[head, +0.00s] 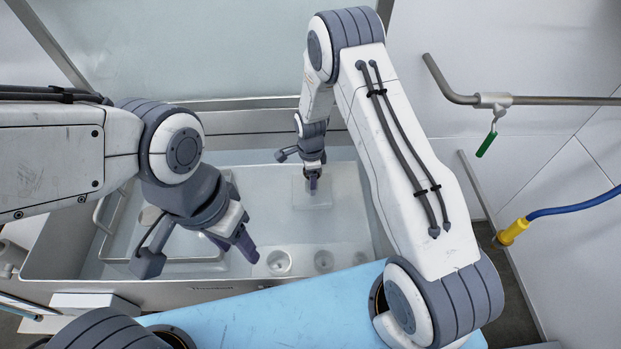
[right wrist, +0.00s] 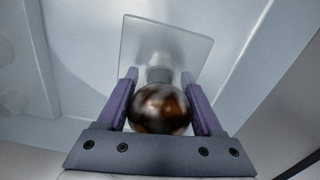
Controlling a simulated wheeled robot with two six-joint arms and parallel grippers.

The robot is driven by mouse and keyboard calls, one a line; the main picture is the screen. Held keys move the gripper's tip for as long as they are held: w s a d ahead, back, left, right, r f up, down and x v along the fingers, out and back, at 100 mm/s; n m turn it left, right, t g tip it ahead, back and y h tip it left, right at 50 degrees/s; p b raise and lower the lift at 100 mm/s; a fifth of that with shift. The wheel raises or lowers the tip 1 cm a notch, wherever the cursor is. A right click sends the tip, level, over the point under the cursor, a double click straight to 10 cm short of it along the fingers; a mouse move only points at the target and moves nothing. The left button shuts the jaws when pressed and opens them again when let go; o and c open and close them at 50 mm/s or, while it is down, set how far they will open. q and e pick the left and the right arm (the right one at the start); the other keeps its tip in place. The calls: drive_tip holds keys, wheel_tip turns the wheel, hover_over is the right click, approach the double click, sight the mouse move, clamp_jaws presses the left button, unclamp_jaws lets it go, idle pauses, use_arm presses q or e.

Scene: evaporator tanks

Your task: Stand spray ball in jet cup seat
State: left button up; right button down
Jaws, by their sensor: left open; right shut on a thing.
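The spray ball (right wrist: 160,108) is a shiny brown and silver sphere between the purple fingers of my right gripper (right wrist: 161,103). A short grey neck (right wrist: 158,73) shows just beyond the ball, over a translucent square plate (right wrist: 180,42). In the head view my right gripper (head: 313,187) points down over that plate (head: 322,199) in the tank, and the ball is hidden there. Round cups (head: 279,262) (head: 324,260) stand near the tank's front wall; I cannot tell which is the jet cup seat. My left gripper (head: 245,248) is open and empty, left of the cups.
The steel tank (head: 190,294) has raised walls around the work. A bent metal rail (head: 103,215) lies at its left. A blue surface (head: 270,322) lies in front. A wall pipe (head: 545,100) with a green-handled valve and a blue hose (head: 572,209) are at the right.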

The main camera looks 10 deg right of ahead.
drive_tip(key=shift+f, duration=0.2)
drive_tip(key=shift+c, duration=0.2)
unclamp_jaws()
